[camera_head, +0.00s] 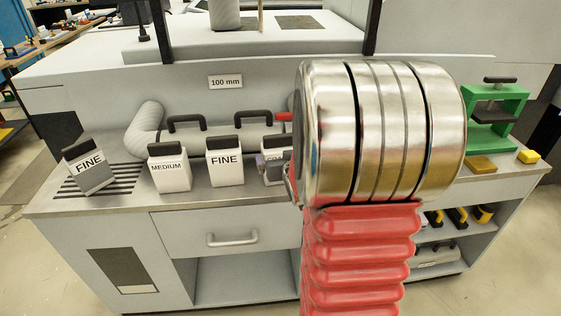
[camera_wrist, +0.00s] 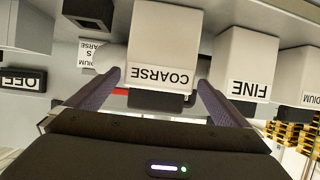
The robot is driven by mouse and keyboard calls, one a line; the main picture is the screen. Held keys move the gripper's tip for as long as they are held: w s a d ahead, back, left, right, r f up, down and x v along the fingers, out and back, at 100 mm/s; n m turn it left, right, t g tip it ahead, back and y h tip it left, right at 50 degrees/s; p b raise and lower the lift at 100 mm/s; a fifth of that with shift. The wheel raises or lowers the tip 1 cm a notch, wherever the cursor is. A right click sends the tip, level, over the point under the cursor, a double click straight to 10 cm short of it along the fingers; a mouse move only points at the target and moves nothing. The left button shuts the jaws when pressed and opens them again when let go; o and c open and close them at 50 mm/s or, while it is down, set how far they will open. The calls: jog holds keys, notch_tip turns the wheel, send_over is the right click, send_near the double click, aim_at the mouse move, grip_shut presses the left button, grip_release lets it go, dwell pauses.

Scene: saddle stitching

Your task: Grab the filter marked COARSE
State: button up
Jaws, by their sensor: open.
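The filter marked COARSE (camera_wrist: 165,50) is a white box with a black handle, upside down in the wrist view. My gripper (camera_wrist: 158,88) is open, with one dark finger on each side of this filter's lower part. I cannot tell whether either finger touches it. My gripper's fingers are hidden there.
Filters marked FINE (camera_head: 224,168) and MEDIUM (camera_head: 168,174) stand to the left on the bench. Another FINE filter (camera_head: 90,172) leans at the far left. A grey pipe (camera_head: 147,128) runs behind. A green press (camera_head: 495,112) stands at right.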

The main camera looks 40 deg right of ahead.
jog(key=shift+x, duration=2.6)
jog(key=shift+s+f, duration=0.1)
jog(key=shift+f, duration=0.1)
jog(key=shift+c, duration=0.6)
jog(key=c, duration=1.1)
